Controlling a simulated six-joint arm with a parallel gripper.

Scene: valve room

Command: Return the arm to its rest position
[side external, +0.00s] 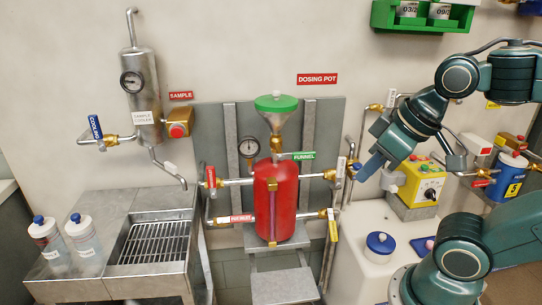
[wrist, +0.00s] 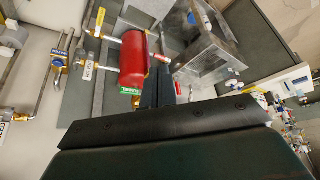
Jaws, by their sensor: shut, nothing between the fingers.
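My gripper (side external: 367,168) is at the end of my teal arm, to the right of the red dosing pot (side external: 275,200). Its fingers point down and left, near the pot's right-hand valves (side external: 338,172) in the picture; I cannot tell whether they touch. In the wrist view, my gripper's dark fingers (wrist: 166,84) are together with nothing between them. The red pot (wrist: 133,60) shows just left of them there. No marker for a rest position shows.
A green-topped funnel (side external: 276,103) stands above the pot. A yellow box (side external: 422,182) sits close right of my gripper, above a white tank with a blue-lidded container (side external: 380,243). A sink (side external: 150,250) and two bottles (side external: 47,230) are at left. Open air lies in front of the wall.

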